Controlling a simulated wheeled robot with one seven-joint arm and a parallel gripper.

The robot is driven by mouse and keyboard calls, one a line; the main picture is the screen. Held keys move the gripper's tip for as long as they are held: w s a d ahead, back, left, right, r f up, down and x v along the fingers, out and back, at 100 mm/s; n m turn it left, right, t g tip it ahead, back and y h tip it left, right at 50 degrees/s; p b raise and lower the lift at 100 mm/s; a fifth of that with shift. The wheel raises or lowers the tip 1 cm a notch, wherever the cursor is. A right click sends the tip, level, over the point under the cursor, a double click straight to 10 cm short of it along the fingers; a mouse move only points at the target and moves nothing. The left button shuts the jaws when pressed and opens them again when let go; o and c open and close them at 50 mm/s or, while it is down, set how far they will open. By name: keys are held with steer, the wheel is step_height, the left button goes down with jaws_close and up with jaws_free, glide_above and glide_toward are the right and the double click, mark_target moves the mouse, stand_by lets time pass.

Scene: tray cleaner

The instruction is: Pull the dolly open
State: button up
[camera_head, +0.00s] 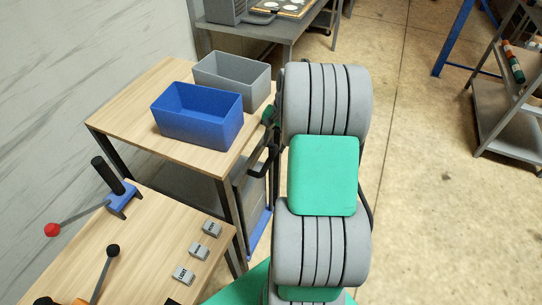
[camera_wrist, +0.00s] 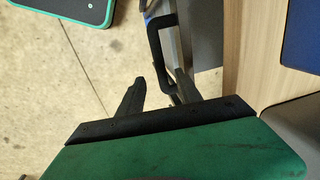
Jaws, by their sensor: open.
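The dolly (camera_head: 259,230) stands under the wooden table in the head view, showing a grey upright side and a blue lower edge. Its black bar handle (camera_wrist: 155,42) runs down the upper middle of the wrist view. My gripper (camera_wrist: 169,70) is open, with its two dark fingers on either side of the handle's lower part. I cannot tell whether either finger touches it. In the head view my arm hides much of the gripper and part of the dolly.
A blue bin (camera_head: 198,117) and a grey bin (camera_head: 232,76) stand on the wooden table (camera_head: 128,108). A nearer bench (camera_head: 140,240) carries levers and several labelled grey blocks. The floor (camera_head: 430,190) right of my arm is clear up to a grey shelf rack (camera_head: 508,105).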

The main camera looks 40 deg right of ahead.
mark_target(270, 158)
steer(key=f, duration=0.5)
steer(key=w+f, duration=0.1)
steer(key=f, duration=0.1)
steer(key=shift+w+a+f+p, duration=0.1)
steer(key=shift+a+f+p, duration=0.15)
steer(key=shift+a+p, duration=0.15)
jaws_close()
stand_by(0.9)
